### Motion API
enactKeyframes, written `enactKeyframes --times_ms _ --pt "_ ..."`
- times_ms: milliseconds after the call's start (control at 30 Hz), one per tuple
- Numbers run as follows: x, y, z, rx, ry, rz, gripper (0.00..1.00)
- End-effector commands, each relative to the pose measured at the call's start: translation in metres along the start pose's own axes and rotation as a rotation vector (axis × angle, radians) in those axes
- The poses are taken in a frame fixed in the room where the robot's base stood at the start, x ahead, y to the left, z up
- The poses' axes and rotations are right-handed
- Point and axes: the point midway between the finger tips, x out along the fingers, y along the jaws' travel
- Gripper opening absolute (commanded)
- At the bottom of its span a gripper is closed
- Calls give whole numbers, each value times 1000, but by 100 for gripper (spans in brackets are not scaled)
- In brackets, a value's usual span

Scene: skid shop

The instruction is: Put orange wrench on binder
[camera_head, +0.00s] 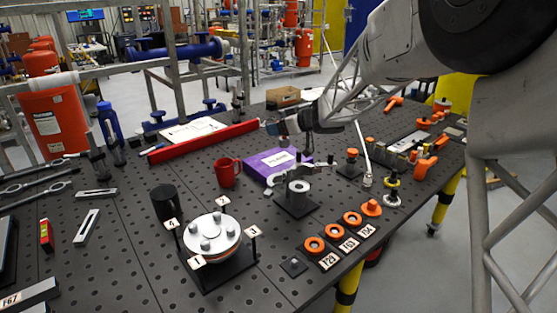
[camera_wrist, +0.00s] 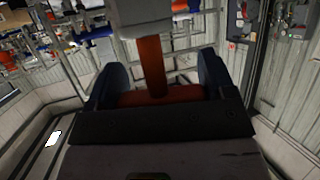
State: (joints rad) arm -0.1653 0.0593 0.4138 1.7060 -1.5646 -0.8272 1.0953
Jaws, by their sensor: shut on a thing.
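The purple binder (camera_head: 278,163) lies flat on the black perforated table, with a white label on its cover. My gripper (camera_head: 280,126) is above the table, just above and behind the binder in the head view. In the wrist view my gripper (camera_wrist: 158,88) is shut on the orange wrench (camera_wrist: 152,68), whose orange handle runs up from between the dark blue fingers to a grey head at the top edge. In the head view the wrench is too small and hidden to make out clearly.
A red mug (camera_head: 228,172) stands left of the binder. A grey cylinder on a black stand (camera_head: 297,193) is in front of it. A long red bar (camera_head: 205,141) lies behind. Orange rings (camera_head: 333,231) and fittings crowd the right side.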

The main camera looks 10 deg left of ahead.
Motion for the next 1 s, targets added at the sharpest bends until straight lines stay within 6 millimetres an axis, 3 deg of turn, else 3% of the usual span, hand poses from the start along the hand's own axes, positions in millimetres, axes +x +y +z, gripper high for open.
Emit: enactKeyframes --times_ms 600,1000 --pt "74 81 -9 -26 0 -60 46" --pt "103 110 -8 -35 0 -82 46"
